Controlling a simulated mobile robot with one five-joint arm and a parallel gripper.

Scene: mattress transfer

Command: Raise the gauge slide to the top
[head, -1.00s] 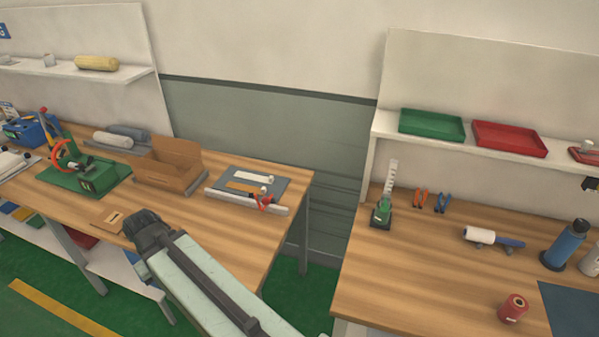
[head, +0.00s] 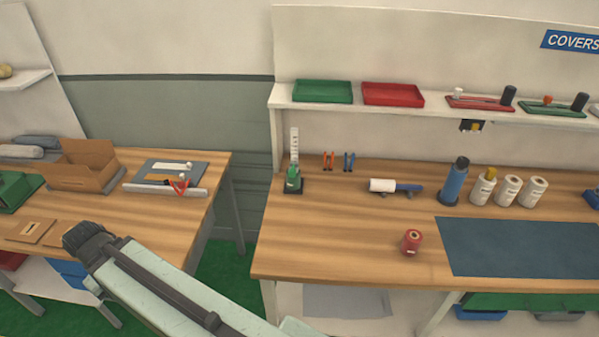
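The gauge (head: 294,148) stands upright at the back left corner of the right-hand workbench. It has a tall white scale on a dark base. A green slide (head: 293,178) sits low on the scale, near the base. My gripper (head: 78,236) is at the end of my pale green arm, over the front of the left-hand bench, well to the left of the gauge and apart from it. Its fingers are seen from behind and too small to tell open from shut.
The right bench (head: 330,245) holds a red spool (head: 411,242), a white roller (head: 383,186), a blue bottle (head: 455,182) and a dark mat (head: 520,248). A shelf with green (head: 323,92) and red (head: 393,94) trays hangs above. A floor gap separates the benches.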

